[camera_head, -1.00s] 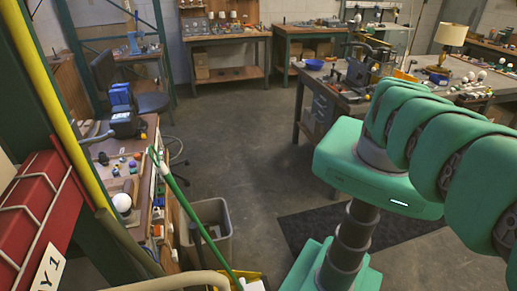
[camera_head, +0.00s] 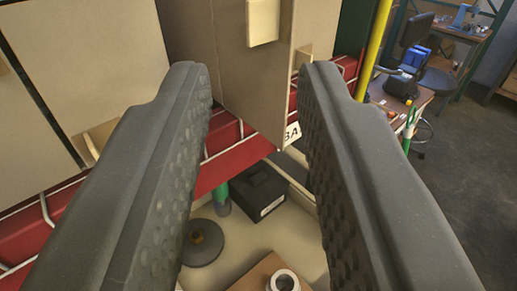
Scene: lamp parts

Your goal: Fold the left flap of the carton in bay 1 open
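My gripper (camera_head: 258,85) is open, its two dark, ridged fingers wide apart and no object held between them. Brown cardboard panels of cartons stand beyond it. One panel (camera_head: 230,65) shows in the gap between the fingers, with a small cardboard tab (camera_head: 263,22) on it; its lower edge hangs across the red beam. Another large panel (camera_head: 70,60) is at the left, with a tab (camera_head: 95,142) partly behind the left finger. A white label (camera_head: 292,135) reads "BA", the rest hidden by the right finger. I cannot tell which panel is the left flap.
A red rack beam (camera_head: 238,162) with white wire runs across. Below it are a black box (camera_head: 262,193), a grey disc (camera_head: 202,243), a green-topped cylinder (camera_head: 220,197) and a white ring (camera_head: 283,281). A yellow post (camera_head: 373,45) stands at right; open floor (camera_head: 465,160) lies beyond.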

